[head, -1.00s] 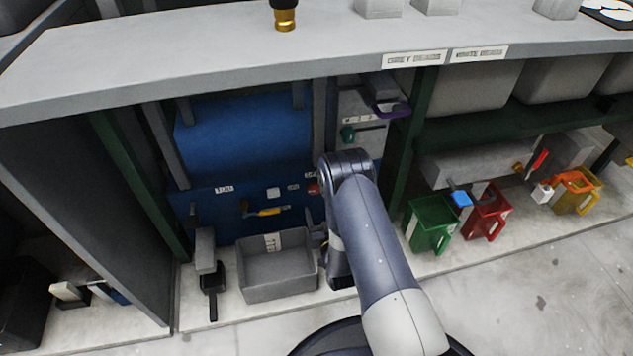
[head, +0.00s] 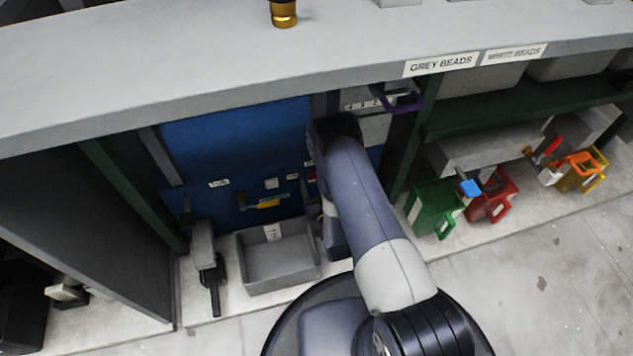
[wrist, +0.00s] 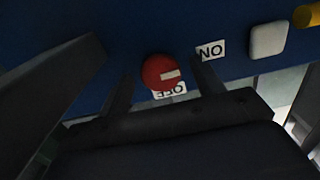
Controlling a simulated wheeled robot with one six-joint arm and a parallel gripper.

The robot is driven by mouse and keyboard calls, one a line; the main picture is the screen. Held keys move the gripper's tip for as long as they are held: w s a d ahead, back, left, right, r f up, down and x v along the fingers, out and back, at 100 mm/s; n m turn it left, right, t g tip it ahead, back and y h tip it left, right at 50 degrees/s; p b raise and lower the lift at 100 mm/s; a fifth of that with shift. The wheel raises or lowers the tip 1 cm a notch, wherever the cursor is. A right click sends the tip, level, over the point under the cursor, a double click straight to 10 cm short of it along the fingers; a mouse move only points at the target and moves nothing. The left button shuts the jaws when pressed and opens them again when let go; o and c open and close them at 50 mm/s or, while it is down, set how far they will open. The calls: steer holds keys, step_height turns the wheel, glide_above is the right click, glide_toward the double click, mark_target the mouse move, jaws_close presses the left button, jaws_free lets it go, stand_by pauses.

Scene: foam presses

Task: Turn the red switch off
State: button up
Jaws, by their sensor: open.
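The red switch (wrist: 158,72) is a round red knob with a white mark on the blue panel (wrist: 140,25). In the wrist view its white mark points right. An ON label (wrist: 210,51) is to the right of it, and an OFF label (wrist: 171,91) is just below it, partly covered. My gripper (wrist: 162,79) is open, with one finger on each side of the knob in the picture. I cannot tell whether they touch it. In the head view the red switch (head: 311,175) shows just left of my arm, which hides the gripper.
A white button (wrist: 268,41) and a yellow handle (head: 267,203) are on the same panel. A grey bin (head: 278,270) stands below it. The grey counter (head: 220,85) overhangs the space. Green (head: 434,208) and red (head: 493,205) containers stand to the right.

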steer(key=shift+c, duration=0.4)
steer(key=c, duration=0.8)
steer(key=shift+c, duration=0.2)
steer(key=shift+m, duration=0.3)
steer(key=m+b, duration=0.2)
steer(key=m, duration=0.1)
steer(key=shift+m, duration=0.4)
steer(key=m+b, duration=0.1)
steer(key=m, duration=0.3)
steer(key=shift+a+m, duration=0.1)
steer(key=shift+m, duration=0.2)
steer(key=m, duration=0.4)
steer(key=shift+r, duration=0.15)
steer(key=m, duration=0.4)
steer(key=shift+m, duration=0.6)
